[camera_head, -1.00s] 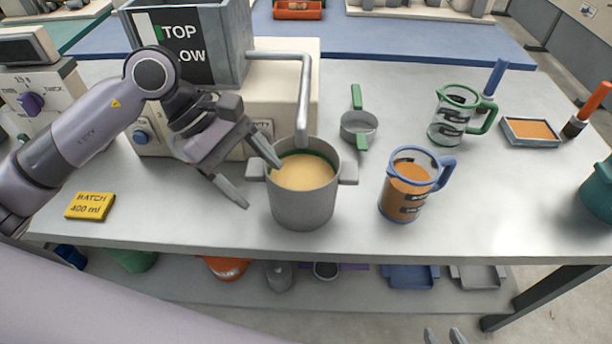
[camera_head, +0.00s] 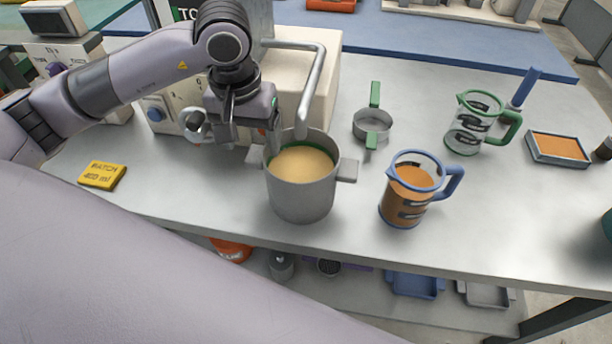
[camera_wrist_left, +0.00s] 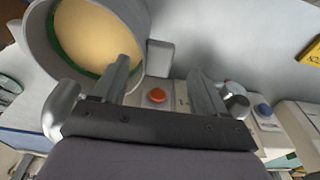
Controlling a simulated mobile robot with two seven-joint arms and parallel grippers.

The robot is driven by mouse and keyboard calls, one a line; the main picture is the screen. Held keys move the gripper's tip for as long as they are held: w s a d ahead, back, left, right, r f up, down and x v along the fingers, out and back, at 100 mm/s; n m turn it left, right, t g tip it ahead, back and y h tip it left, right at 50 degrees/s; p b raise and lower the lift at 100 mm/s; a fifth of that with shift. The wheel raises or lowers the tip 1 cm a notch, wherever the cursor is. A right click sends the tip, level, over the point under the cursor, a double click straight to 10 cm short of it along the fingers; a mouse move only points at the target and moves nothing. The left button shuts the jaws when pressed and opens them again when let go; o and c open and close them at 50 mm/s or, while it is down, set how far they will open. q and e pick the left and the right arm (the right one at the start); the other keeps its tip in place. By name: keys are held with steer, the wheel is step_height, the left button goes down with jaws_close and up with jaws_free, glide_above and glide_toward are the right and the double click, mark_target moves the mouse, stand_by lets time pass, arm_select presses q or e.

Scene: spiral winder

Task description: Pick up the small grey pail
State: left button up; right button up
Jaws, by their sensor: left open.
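A grey pail (camera_head: 300,194) with two side tabs and a green band inside holds tan liquid. It stands upright near the front of the table, under the bent metal pipe. In the wrist view the pail's wall (camera_wrist_left: 42,45) is at upper left. My left gripper (camera_head: 258,140) is open at the pail's left side. In the wrist view, one finger overlaps the pail's rim and the other is on the outer side, with the side tab (camera_wrist_left: 160,57) between them in the picture. Contact cannot be told. My right gripper is not in view.
A blue-rimmed jug (camera_head: 408,190) of orange-brown liquid stands close right of the pail. A green-handled strainer (camera_head: 371,125) and green-handled jug (camera_head: 474,128) stand behind. The pipe (camera_head: 318,85) is overhead. A small grey container (camera_head: 281,265) is on the lower shelf. A yellow block (camera_head: 102,175) lies left.

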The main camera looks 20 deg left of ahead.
mark_target(258, 154)
arm_select(q)
steer(key=f, duration=0.4)
steer(key=f+p, duration=0.1)
steer(key=shift+w+d+f, duration=0.1)
steer(key=shift+w+f, duration=0.25)
steer(key=shift+f, duration=0.05)
jaws_close()
steer(key=shift+w+r, duration=0.1)
steer(key=shift+r, duration=0.1)
